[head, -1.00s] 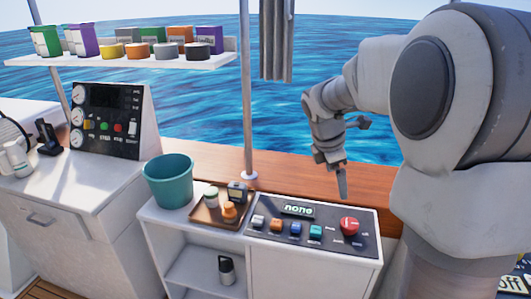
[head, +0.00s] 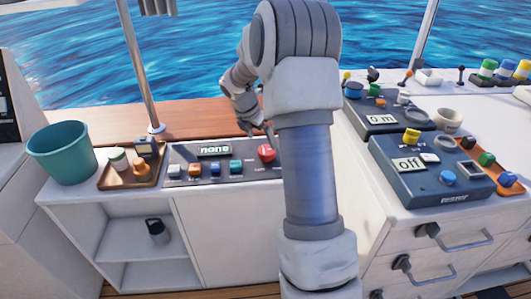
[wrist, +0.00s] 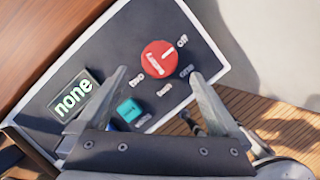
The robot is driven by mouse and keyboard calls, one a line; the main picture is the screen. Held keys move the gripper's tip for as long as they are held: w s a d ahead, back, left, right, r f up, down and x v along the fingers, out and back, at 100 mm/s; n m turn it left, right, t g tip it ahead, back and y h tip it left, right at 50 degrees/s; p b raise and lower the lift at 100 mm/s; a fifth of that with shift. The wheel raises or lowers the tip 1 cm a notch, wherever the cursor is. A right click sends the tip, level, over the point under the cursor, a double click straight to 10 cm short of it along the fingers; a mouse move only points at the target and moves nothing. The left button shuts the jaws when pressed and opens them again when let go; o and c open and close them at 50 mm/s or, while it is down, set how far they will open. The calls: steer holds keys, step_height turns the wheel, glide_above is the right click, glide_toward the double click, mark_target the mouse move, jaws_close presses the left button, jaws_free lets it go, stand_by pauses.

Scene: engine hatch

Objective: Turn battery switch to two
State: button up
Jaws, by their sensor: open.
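The battery switch is a round red knob (wrist: 159,60) on a dark panel (wrist: 205,62). In the wrist view its white mark points toward the "off" label, with "one", "both" and "two" printed around it. A lit display (wrist: 72,98) on the panel reads "none". My gripper (wrist: 158,78) is open and empty, its two fingers spread to either side of the knob's near side, apart from it. In the head view my gripper (head: 268,135) is just above the red knob (head: 266,152), and my arm hides the panel's right end.
A row of coloured buttons, including a teal one (wrist: 128,110), lies beside the knob. A brown tray (head: 120,180) with small items and a teal bucket (head: 62,153) stand left. A console (head: 432,180) reading "off" stands right. A pole (head: 140,65) rises behind.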

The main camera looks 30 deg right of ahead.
steer(key=b+x, duration=0.1)
steer(key=x, duration=0.5)
steer(key=shift+w+d+f, duration=0.1)
steer(key=shift+f, duration=0.3)
steer(key=c, duration=1.3)
